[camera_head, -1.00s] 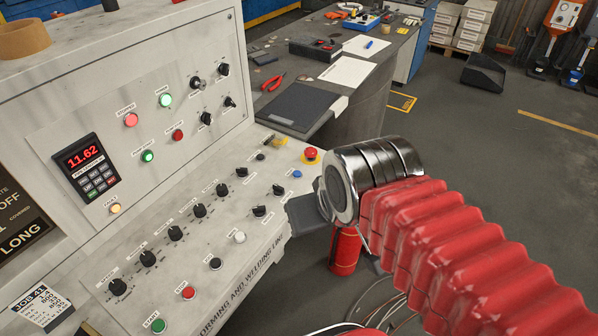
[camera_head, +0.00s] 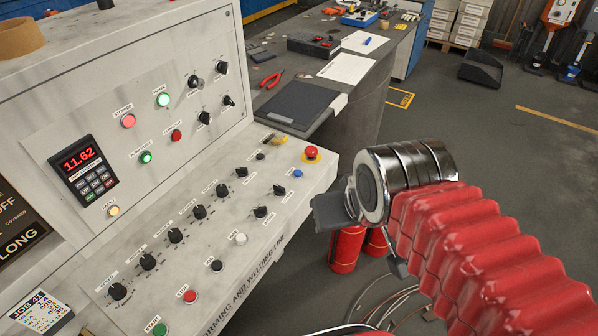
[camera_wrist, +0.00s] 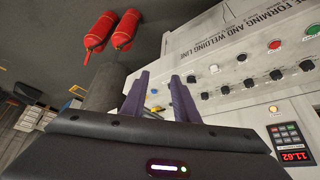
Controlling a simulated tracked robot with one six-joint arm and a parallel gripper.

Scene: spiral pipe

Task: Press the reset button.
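The sloped control desk (camera_head: 225,262) carries a row of push buttons along its front edge. A small blue button (camera_head: 297,173) sits near the far right corner, beside the red mushroom button (camera_head: 311,153). A white button (camera_head: 240,238), a black one (camera_head: 216,265), a red one (camera_head: 190,296) and a green one (camera_head: 158,329) follow toward the near end. Their small labels are mostly unreadable, so I cannot tell by text which is reset. My gripper (camera_head: 330,212) hangs right of the desk edge, apart from the buttons. In the wrist view my gripper (camera_wrist: 160,80) is open and empty, with the blue button (camera_wrist: 154,91) showing between its fingers.
Black knobs (camera_head: 199,212) stand up across the desk. The upright panel (camera_head: 155,120) behind has lamps and a display (camera_head: 82,165) reading 11.62. Red extinguishers (camera_head: 346,250) stand on the floor under my arm. A grey workbench (camera_head: 345,110) lies beyond. Floor at right is open.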

